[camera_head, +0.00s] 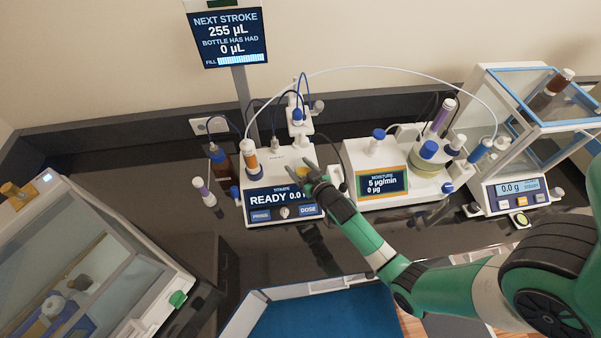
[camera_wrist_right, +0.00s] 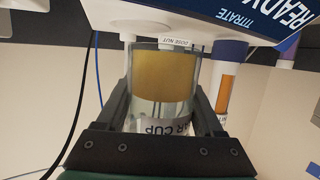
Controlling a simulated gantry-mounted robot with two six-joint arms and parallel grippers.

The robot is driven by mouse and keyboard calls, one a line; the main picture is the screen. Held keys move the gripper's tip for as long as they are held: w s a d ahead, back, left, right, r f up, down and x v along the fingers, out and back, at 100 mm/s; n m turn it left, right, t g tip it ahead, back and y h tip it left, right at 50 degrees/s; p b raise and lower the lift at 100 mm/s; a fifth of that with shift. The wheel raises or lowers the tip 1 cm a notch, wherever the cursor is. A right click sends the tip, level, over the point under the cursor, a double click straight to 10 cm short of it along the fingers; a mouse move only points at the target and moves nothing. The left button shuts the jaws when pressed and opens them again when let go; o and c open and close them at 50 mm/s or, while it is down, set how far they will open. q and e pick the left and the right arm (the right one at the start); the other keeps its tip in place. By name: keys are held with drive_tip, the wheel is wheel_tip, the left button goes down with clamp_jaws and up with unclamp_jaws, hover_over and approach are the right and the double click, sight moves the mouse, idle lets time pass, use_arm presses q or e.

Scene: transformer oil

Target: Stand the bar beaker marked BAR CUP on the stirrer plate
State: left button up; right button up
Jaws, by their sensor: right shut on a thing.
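The bar beaker (camera_wrist_right: 163,115) is a clear glass cup, and part of its label shows as "AR CUP". An amber band (camera_wrist_right: 165,75) shows across it. My right gripper (camera_wrist_right: 160,112) is shut on its sides. In the head view, my right gripper (camera_head: 310,173) holds it over the top of the titrator (camera_head: 280,162), just behind the READY display. The beaker is mostly hidden there. The stirrer plate cannot be made out, and I cannot tell whether the beaker touches a surface. My left gripper is not in view.
The titrator's dosing head and stand (camera_head: 299,115) rise behind the gripper. A white moisture unit (camera_head: 390,178) stands to the right, with a balance (camera_head: 515,195) beyond. A blue tray (camera_head: 320,315) lies in front.

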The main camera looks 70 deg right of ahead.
drive_tip(key=w+d, duration=0.1)
drive_tip(key=w+d+f+b, duration=0.1)
drive_tip(key=d, duration=0.1)
drive_tip(key=w+d+b, duration=0.1)
drive_tip(key=shift+d+f, duration=0.15)
drive_tip(key=shift+d, duration=0.15)
drive_tip(key=shift+w+d+f+b, duration=0.15)
drive_tip(key=shift+w+d+b, duration=0.15)
drive_tip(key=shift+d+b, duration=0.3)
drive_tip(key=shift+w+d+b, duration=0.3)
drive_tip(key=shift+d, duration=0.1)
drive_tip(key=shift+f+b, duration=0.55)
drive_tip(key=o, duration=1.6)
drive_tip(key=shift+c, duration=0.2)
drive_tip(key=shift+s, duration=0.1)
